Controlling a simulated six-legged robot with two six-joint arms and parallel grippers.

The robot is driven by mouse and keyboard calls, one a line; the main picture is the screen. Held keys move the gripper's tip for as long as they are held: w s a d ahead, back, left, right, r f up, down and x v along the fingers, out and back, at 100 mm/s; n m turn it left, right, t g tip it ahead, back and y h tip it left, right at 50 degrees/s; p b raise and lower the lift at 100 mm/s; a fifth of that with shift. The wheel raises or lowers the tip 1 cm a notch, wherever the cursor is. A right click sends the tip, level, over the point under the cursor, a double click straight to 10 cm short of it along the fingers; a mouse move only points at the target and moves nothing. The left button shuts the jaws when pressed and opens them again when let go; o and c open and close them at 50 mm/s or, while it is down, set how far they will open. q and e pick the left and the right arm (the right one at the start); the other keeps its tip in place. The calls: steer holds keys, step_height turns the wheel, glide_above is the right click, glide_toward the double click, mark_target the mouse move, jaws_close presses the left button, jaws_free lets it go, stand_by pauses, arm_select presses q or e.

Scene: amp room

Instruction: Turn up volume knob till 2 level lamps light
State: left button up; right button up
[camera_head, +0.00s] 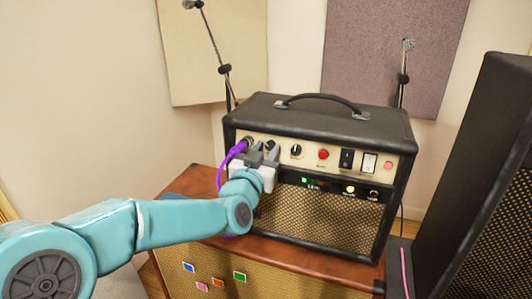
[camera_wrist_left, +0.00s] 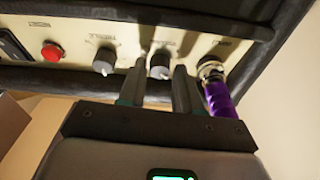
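The black amp (camera_head: 330,112) has a cream front panel with two dark knobs. One knob (camera_head: 296,150) is clear of my arm and shows in the left wrist view (camera_wrist_left: 104,61). The other knob (camera_wrist_left: 159,66), with a white pointer, shows between the finger lines of my left gripper (camera_wrist_left: 160,80). The fingers are apart; I cannot tell whether they touch the knob. In the head view, my left gripper (camera_head: 264,156) partly hides that knob. Below the panel, a green lamp (camera_head: 304,180) and a yellow lamp (camera_head: 350,189) glow. My right gripper is out of view.
A purple cable (camera_head: 236,150) plugs in right beside my left gripper. A red button (camera_head: 323,154), black switch (camera_head: 346,158) and white switch (camera_head: 369,162) sit on the panel's right. The amp stands on a wooden-topped cabinet (camera_head: 280,252). A black speaker (camera_head: 468,170) stands at right.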

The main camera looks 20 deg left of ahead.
arm_select(q)
steer(key=s+f+b, duration=0.1)
steer(key=s, duration=1.5)
steer(key=shift+s+a, duration=0.15)
steer(key=shift+f, duration=0.1)
steer(key=w+n+y+p, duration=0.1)
steer(key=w+n+p, duration=0.2)
steer(key=w+p, duration=0.2)
steer(key=w+r+n+p, duration=0.1)
steer(key=w+n+p, duration=0.2)
steer(key=w+p, duration=0.3)
steer(key=w+n+g+y+p, duration=0.1)
steer(key=w+n+p, duration=0.1)
steer(key=w+p, duration=0.4)
steer(key=shift+d+r+n+y+p, duration=0.3)
steer(key=shift+n+p, duration=0.1)
steer(key=shift+p, duration=0.15)
